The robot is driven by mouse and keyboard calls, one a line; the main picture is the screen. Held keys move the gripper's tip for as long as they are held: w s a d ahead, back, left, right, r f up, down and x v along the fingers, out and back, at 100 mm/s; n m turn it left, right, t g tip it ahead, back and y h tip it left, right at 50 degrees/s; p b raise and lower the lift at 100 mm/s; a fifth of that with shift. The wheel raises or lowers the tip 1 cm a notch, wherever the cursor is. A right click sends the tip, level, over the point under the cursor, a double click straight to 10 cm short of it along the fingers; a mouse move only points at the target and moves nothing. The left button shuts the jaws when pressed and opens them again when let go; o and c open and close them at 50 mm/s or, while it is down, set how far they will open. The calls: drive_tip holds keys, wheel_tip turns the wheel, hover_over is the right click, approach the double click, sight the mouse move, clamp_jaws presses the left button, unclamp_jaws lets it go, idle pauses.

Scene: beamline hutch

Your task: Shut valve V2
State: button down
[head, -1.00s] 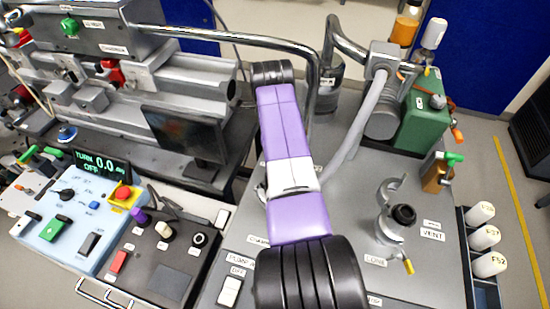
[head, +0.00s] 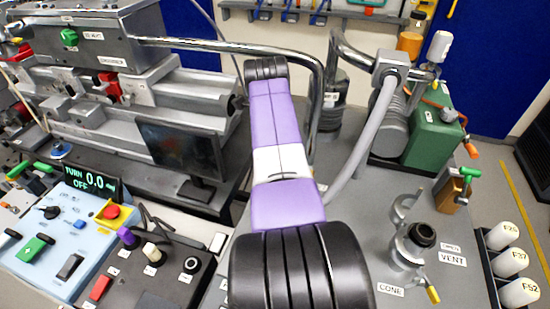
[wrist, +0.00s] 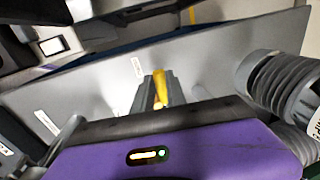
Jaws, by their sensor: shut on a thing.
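In the wrist view my gripper (wrist: 160,100) is shut on a yellow lever (wrist: 159,84), which stands between its two grey fingers. A small white label (wrist: 137,67) lies on the grey surface beside it, too blurred to read, so I cannot confirm it says V2. In the head view my purple and black arm hides the gripper and this lever. Another yellow-tipped handle (head: 433,294) sits on the metal fitting by the VENT label. A green-handled brass valve (head: 453,189) stands farther back at the right.
A grey ribbed bellows (wrist: 272,85) is close to the right of my gripper. A metal pipe (head: 318,85) arches behind my arm, and a grey hose (head: 372,130) runs down beside it. White bottles (head: 513,262) stand in a rack at the right edge.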

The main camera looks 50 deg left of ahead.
drive_tip(key=shift+w+r, duration=0.1)
drive_tip(key=c, duration=1.3)
unclamp_jaws()
drive_tip(key=shift+c, duration=0.2)
wheel_tip(320, 180, up, 8)
drive_tip(key=s, duration=0.1)
drive_tip(key=shift+s+d+f, duration=0.2)
drive_tip(key=shift+d, duration=0.25)
